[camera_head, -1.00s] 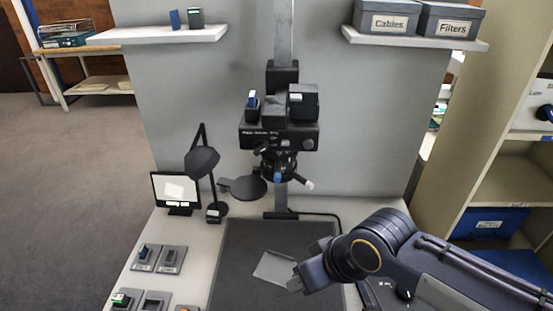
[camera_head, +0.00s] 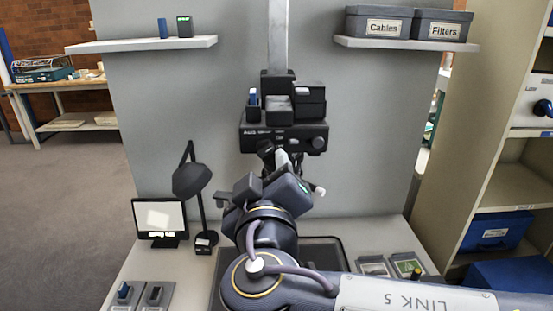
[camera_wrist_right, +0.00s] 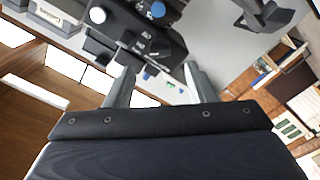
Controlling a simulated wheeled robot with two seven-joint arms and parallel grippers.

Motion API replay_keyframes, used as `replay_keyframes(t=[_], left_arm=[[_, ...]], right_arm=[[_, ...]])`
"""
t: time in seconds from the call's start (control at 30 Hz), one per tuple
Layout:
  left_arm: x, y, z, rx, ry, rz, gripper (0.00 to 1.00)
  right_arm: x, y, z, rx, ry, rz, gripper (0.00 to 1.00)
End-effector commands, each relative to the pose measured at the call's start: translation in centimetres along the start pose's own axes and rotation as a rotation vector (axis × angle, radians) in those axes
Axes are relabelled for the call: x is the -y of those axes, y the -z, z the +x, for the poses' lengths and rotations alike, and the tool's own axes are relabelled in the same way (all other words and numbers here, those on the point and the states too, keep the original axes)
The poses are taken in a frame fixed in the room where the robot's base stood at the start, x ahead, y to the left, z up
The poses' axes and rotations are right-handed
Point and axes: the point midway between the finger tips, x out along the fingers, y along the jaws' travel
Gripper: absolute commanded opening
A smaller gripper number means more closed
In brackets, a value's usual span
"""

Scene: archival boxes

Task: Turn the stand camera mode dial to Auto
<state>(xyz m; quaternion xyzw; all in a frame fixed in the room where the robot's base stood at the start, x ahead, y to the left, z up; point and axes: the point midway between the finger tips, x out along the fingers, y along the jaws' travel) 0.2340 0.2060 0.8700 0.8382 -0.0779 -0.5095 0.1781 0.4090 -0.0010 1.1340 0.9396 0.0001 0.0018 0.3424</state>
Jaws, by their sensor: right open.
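The black stand camera (camera_head: 262,139) hangs on its column at the centre of the head view. A dark round knob (camera_head: 318,143) sits at the right end of its front face; I cannot tell whether it is the mode dial, and its setting is too small to read. My right gripper (camera_head: 287,160) is just below the camera front, partly hidden by its own wrist. My left gripper is not in view.
A desk lamp (camera_head: 191,180) and small monitor (camera_head: 160,219) stand left. Shelves above hold small devices and two grey boxes (camera_head: 385,24). Small trays (camera_head: 405,266) lie at the right of the table. A beige cabinet (camera_head: 470,110) stands at right.

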Motion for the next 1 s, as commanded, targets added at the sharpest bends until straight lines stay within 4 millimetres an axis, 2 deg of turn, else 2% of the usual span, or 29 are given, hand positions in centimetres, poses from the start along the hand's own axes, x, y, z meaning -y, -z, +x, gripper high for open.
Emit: replay_keyframes(t=[0.1, 0.3, 0.47, 0.7, 1.0], left_arm=[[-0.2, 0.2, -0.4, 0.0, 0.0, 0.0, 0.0], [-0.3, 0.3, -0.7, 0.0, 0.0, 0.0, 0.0], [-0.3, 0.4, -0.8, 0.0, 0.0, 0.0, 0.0], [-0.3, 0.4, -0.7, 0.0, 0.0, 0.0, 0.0], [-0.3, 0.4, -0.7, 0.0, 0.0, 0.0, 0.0]], right_arm=[[-0.1, 0.0, 2.1, 0.005, -0.001, 0.0, 0.5], [-0.1, -0.1, 4.8, 0.004, 0.0, -0.001, 0.5], [-0.1, -0.1, 5.7, 0.003, 0.001, -0.001, 0.5], [-0.1, -0.1, 5.8, 0.003, 0.001, -0.001, 0.5], [0.0, -0.1, 5.7, 0.003, 0.001, -0.001, 0.11]])
